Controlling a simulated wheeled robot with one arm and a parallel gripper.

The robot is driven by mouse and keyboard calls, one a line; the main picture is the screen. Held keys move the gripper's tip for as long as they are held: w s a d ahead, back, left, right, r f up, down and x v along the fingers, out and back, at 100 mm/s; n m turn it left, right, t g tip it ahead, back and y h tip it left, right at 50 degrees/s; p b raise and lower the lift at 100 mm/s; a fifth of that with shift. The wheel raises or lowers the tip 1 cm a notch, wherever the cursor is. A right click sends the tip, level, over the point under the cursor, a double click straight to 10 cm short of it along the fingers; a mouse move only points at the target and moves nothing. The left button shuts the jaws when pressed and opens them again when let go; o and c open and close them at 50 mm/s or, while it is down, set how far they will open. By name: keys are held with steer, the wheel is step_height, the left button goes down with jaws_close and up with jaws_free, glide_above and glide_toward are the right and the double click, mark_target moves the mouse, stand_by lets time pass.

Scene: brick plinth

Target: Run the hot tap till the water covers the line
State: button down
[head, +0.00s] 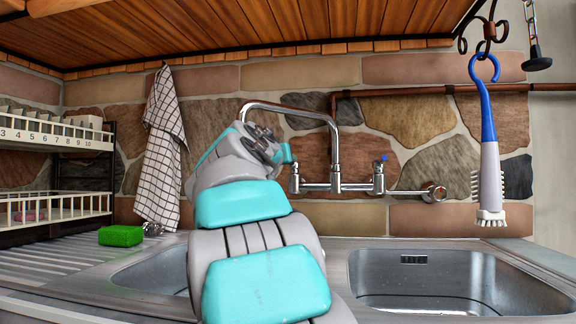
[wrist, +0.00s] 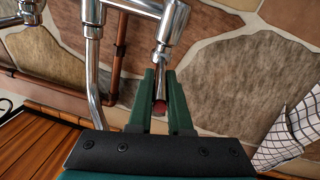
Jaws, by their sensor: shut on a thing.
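The wall tap (head: 335,160) is chrome with a long spout arching left. Its right handle has a blue top (head: 384,158). The hot tap's red-marked handle (wrist: 160,106) shows between my green fingers in the wrist view. My gripper (wrist: 160,80) is shut on that handle; in the head view its tip (head: 287,153) is at the tap's left side. The left basin (head: 150,278) is partly hidden by my arm. No stream shows at the visible spout, and no water or fill line can be made out in the basin's visible part.
The right basin (head: 450,275) looks empty. A blue and white brush (head: 489,150) hangs at the right. A checked towel (head: 163,150) hangs on the stone wall at the left. A green sponge (head: 121,236) lies on the drainer beside a dish rack (head: 55,210).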

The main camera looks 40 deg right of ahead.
steer(key=c, duration=0.8)
jaws_free()
steer(key=shift+c, duration=0.2)
steer(key=v, duration=0.7)
steer(key=shift+s+a+b, duration=0.25)
steer(key=shift+a+b, duration=0.1)
steer(key=shift+b, duration=0.05)
